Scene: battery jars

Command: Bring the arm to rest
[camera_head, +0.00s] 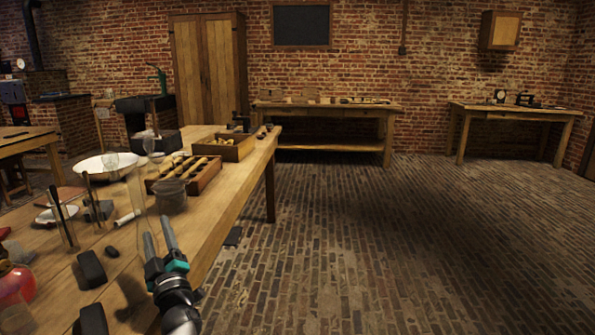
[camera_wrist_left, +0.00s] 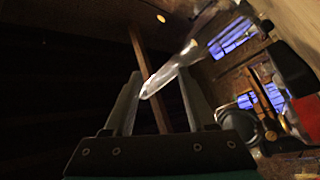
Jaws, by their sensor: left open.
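My left gripper (camera_head: 157,228) is over the near right part of the wooden workbench (camera_head: 222,203) in the head view, close to its right edge. Its two grey fingers are apart, with nothing seen held between them. The same fingers show in the left wrist view (camera_wrist_left: 159,76), spread and pointing up the picture. A clear glass piece (camera_wrist_left: 168,72) appears beyond the fingertips there; I cannot tell its distance. In the head view a tall clear glass vessel (camera_head: 139,195) stands just beyond the fingers. My right gripper is not in view.
A grey glass jar (camera_head: 171,196) stands by a wooden tray (camera_head: 207,181) of corked pieces. A white bowl (camera_head: 92,167), upright dark rods (camera_head: 61,217), black blocks (camera_head: 91,269) and a red flask (camera_head: 16,285) crowd the bench's left. The brick floor (camera_head: 370,240) at right is clear.

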